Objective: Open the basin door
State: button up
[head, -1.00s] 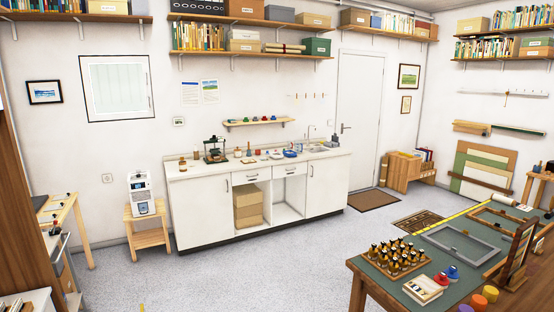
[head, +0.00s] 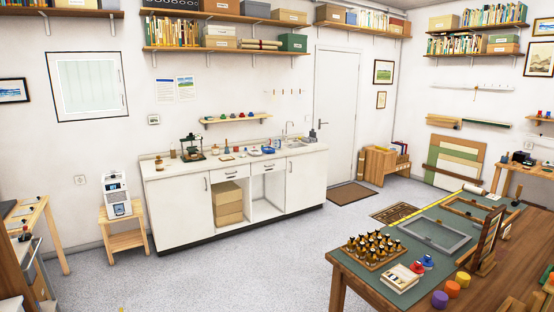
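A white counter unit (head: 229,167) stands against the far wall. The sink basin (head: 296,145) with its tap (head: 286,129) is set in the right end of the worktop. Another white door (head: 179,211) at the left end of the unit is also shut. Between them are drawers and open bays, one holding cardboard boxes (head: 228,203). My gripper is not in view.
A wooden worktable (head: 341,266) with bottles, frames and pots fills the lower right. A small wooden stand (head: 124,240) with a white machine is left of the counter. Grey floor (head: 240,270) is clear before the counter. A brown mat (head: 351,193) lies by the room door.

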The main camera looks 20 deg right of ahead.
aim_at(306, 173)
jog(key=i+j+u, duration=0.15)
jog(key=i, duration=0.3)
jog(key=i+j+u, duration=0.15)
jog(key=i, duration=0.3)
jog(key=i+j+u, duration=0.15)
jog(key=i, duration=0.35)
jog(key=i+z, duration=0.25)
jog(key=i, duration=0.25)
jog(key=i+z, duration=0.25)
jog(key=i, duration=0.3)
jog(key=i+j+z, duration=0.25)
jog(key=i, duration=0.25)
jog(key=i+j+z, duration=0.25)
jog(key=i, duration=0.25)
jog(key=i+l+z, duration=0.25)
jog(key=i+z, duration=0.15)
jog(key=i, duration=0.7)
jog(key=i+z, duration=0.4)
jog(key=i, duration=1.8)
jog(key=i+l, duration=0.15)
jog(key=i, duration=0.95)
